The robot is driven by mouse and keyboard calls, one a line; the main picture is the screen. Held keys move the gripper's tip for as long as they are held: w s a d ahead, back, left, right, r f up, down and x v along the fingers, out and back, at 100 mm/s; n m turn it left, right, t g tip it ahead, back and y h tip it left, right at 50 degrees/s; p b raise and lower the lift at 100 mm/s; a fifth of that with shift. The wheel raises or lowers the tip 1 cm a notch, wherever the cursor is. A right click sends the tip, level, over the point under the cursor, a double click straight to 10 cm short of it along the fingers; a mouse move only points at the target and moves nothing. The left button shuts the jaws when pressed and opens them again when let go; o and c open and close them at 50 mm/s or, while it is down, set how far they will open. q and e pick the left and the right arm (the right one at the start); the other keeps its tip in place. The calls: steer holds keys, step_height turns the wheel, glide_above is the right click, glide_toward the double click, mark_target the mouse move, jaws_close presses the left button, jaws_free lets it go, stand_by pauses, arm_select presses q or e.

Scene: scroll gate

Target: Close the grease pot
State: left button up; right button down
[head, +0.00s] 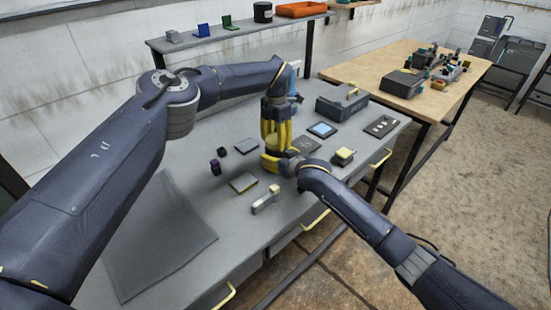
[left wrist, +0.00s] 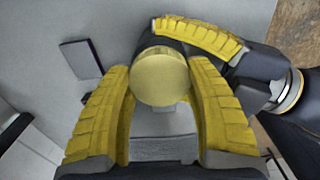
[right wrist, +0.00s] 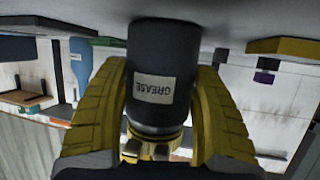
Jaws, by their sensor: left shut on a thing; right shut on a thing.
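The dark grease pot (right wrist: 158,60) stands on the grey table, its label upside down in the right wrist view. My right gripper (head: 272,160) is shut around its side, and its fingers flank the pot in the right wrist view (right wrist: 160,95). A round yellow lid (left wrist: 160,77) sits between the fingers of my left gripper (left wrist: 160,70), which points down from above and is shut on it. In the head view my left gripper (head: 277,146) hides most of the pot and lid. The lid is at the pot's metal rim; I cannot tell whether it is seated.
Around the pot lie a tablet (head: 322,130), a yellow-topped block (head: 343,156), a flat box (head: 243,182), a small handled item (head: 265,201) and a purple item (head: 215,167). A grey case (head: 342,103) stands behind. The dark mat (head: 160,245) at front left is clear.

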arm_select(q)
steer(key=m, duration=0.4)
steer(key=shift+m, duration=0.4)
steer(key=m, duration=0.8)
steer(key=shift+m, duration=0.4)
steer(key=m, duration=0.4)
steer(key=o, duration=1.4)
steer(key=shift+c, duration=0.2)
step_height(320, 180, up, 12)
